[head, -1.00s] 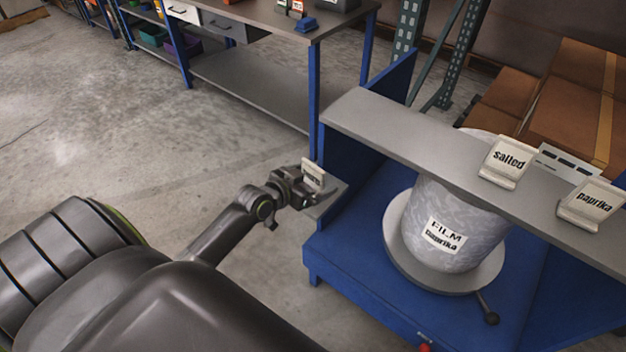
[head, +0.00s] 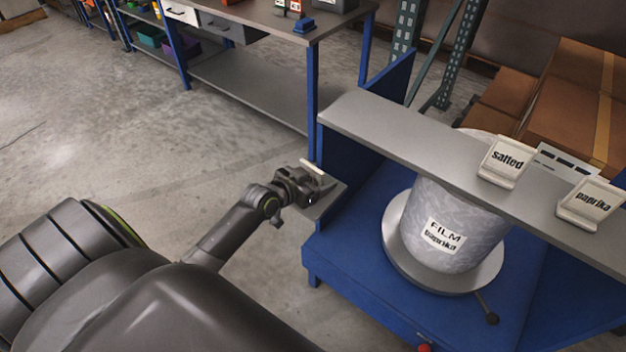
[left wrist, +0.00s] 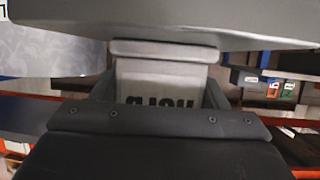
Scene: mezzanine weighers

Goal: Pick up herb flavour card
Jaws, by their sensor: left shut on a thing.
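The herb card (left wrist: 160,84) is off-white with dark lettering, which reads upside down and partly covered in the left wrist view. My left gripper (head: 308,182) is shut on the card, whose pale top edge (head: 313,168) shows in the head view. The gripper is beside the left end of the grey shelf on the blue stand, over a small grey ledge (head: 329,201). Whether the card touches the ledge is not clear. The salted card (head: 505,160) and the paprika card (head: 590,203) stand on the grey shelf. My right gripper is not in view.
The grey shelf (head: 400,133) spans the blue stand (head: 345,247). A film roll (head: 450,215) labelled paprika sits on a round plate below it. A workbench (head: 260,85) is behind, and brown boxes (head: 570,110) are at right. The floor at left is clear.

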